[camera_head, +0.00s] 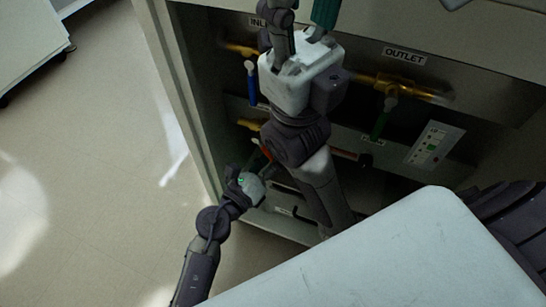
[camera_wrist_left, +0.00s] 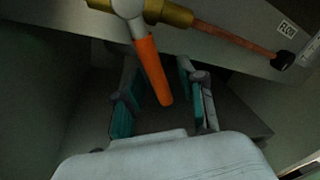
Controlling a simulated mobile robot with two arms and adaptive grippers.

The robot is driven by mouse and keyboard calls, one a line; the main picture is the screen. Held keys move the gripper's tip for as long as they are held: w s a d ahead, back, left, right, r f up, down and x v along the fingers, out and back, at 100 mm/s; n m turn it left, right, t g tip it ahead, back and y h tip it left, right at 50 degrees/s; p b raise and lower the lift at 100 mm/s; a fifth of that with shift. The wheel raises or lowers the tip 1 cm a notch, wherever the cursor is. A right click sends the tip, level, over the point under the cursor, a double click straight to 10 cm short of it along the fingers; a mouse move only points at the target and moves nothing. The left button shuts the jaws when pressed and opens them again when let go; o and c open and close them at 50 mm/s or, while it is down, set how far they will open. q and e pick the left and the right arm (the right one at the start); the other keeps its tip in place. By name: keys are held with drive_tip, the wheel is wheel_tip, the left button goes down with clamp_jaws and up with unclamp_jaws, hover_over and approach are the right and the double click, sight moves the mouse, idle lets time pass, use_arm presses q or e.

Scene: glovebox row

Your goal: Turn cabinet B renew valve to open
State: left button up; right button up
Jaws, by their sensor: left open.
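An orange valve handle (camera_wrist_left: 152,70) hangs from a pale hub on a brass pipe (camera_wrist_left: 165,12) in the left wrist view, slanting down across the pipe. My left gripper (camera_wrist_left: 156,82) is open, with its teal-padded fingers on either side of the handle; I cannot tell whether either touches it. In the head view my left gripper (camera_head: 257,160) is low at the cabinet front, and a small part of the orange handle (camera_head: 266,151) shows there. My right gripper (camera_head: 303,18) is higher, in front of the upper pipes, with its fingertips cut off by the top edge. No cabinet letter is readable.
A blue handle (camera_head: 251,84) hangs at the upper left. A green handle (camera_head: 380,123) hangs below the OUTLET label (camera_head: 404,56). A panel with green marks (camera_head: 434,144) is at right. My right forearm covers the cabinet's middle. Open floor (camera_head: 95,130) lies left.

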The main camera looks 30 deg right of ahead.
use_arm(q)
clamp_jaws()
drive_tip(key=n, duration=0.1)
drive_tip(key=s+d+r+n+p, duration=0.1)
drive_tip(key=n, duration=0.1)
drive_tip(key=shift+r+h, duration=0.25)
drive_tip(key=shift+h, duration=0.05)
drive_tip(key=n, duration=0.1)
drive_tip(key=r+n+t+p, duration=0.1)
drive_tip(key=shift+s+d+n, duration=0.2)
drive_tip(key=shift+s+n, duration=0.1)
drive_tip(key=shift+n, duration=0.1)
unclamp_jaws()
